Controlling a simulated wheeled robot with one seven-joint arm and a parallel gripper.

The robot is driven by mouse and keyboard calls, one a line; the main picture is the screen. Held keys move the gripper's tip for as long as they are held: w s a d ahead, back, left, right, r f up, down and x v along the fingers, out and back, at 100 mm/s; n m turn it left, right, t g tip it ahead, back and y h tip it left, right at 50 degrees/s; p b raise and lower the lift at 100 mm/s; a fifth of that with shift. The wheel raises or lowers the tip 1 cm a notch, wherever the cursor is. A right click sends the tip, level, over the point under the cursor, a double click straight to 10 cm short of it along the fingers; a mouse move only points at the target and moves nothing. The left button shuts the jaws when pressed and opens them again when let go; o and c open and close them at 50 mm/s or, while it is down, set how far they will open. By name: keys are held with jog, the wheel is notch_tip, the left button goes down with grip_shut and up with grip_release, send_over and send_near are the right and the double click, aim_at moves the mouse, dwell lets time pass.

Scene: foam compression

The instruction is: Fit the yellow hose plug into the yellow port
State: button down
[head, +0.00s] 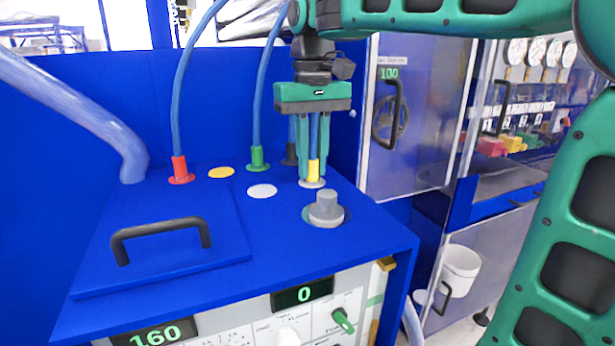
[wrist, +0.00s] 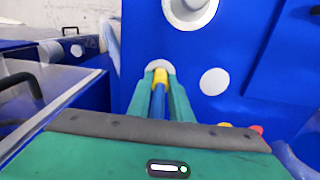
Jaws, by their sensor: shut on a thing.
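The yellow hose plug (head: 313,171) is between the two green fingers of my gripper (head: 313,176), upright, with its blue hose rising between them. Its lower end is at a white round port (head: 312,184) on the blue top; I cannot tell whether it sits in it or just above. In the wrist view the yellow plug (wrist: 160,76) also overlaps the white port (wrist: 159,65). The yellow port (head: 221,172) is a flat yellow disc further left, with nothing in it. A bit of it shows past my gripper in the wrist view (wrist: 225,125).
A red plug (head: 180,169) and a green plug (head: 257,158) with blue hoses stand at the back. An empty white port (head: 262,191) lies between the yellow port and a grey knob (head: 326,208). A black-handled lid (head: 160,262) covers the front left.

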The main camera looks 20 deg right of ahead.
aim_at(312, 159)
jog(key=shift+r, duration=0.15)
jog(key=shift+r, duration=2.25)
